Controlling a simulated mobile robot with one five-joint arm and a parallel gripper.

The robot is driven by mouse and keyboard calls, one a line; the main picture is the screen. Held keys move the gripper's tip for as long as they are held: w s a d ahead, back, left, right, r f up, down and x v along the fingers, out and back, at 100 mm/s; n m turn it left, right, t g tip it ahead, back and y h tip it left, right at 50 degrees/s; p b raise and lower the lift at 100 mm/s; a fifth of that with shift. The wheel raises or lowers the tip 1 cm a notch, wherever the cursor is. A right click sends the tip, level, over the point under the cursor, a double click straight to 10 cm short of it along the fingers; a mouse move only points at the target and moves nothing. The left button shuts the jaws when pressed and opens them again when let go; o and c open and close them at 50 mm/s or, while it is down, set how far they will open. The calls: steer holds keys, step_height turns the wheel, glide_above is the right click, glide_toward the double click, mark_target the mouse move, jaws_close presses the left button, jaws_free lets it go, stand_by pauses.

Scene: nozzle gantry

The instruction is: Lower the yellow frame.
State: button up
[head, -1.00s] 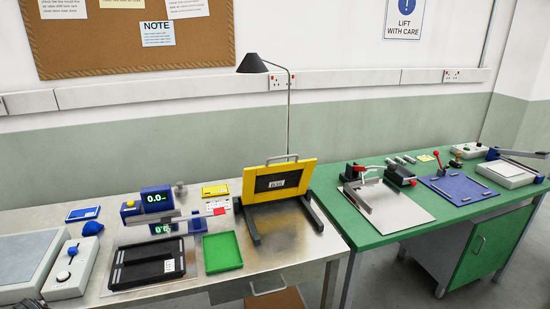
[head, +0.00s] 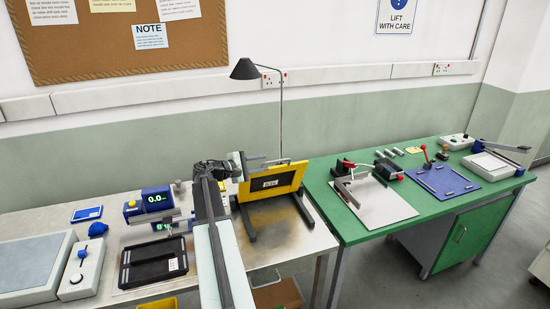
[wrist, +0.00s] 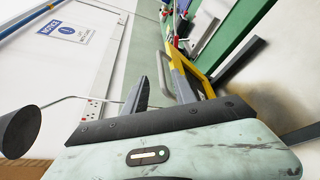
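The yellow frame (head: 300,174) stands raised and tilted back on dark grey feet on the steel bench in the head view. It has a black panel with a white label in its middle and a grey handle (head: 279,161) on its top edge. My gripper (head: 243,158) is close to the frame's upper left, and my arm reaches in front.
A lamp (head: 245,70) stands behind the frame. A blue gauge with a display (head: 157,197) and a black tray (head: 127,256) are to the left. The green bench (head: 345,219) with clamps is to the right. Steel bench surface right of the frame is clear.

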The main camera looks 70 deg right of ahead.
mark_target(274, 162)
steer(key=b+x, duration=0.1)
steer(key=x, duration=0.6)
steer(key=shift+s+d+f+b, duration=0.15)
steer(key=shift+d+b, duration=0.15)
steer(key=shift+b, duration=0.05)
jaws_close()
stand_by(1.0)
steer(key=shift+a, duration=0.2)
steer(key=shift+f, duration=0.1)
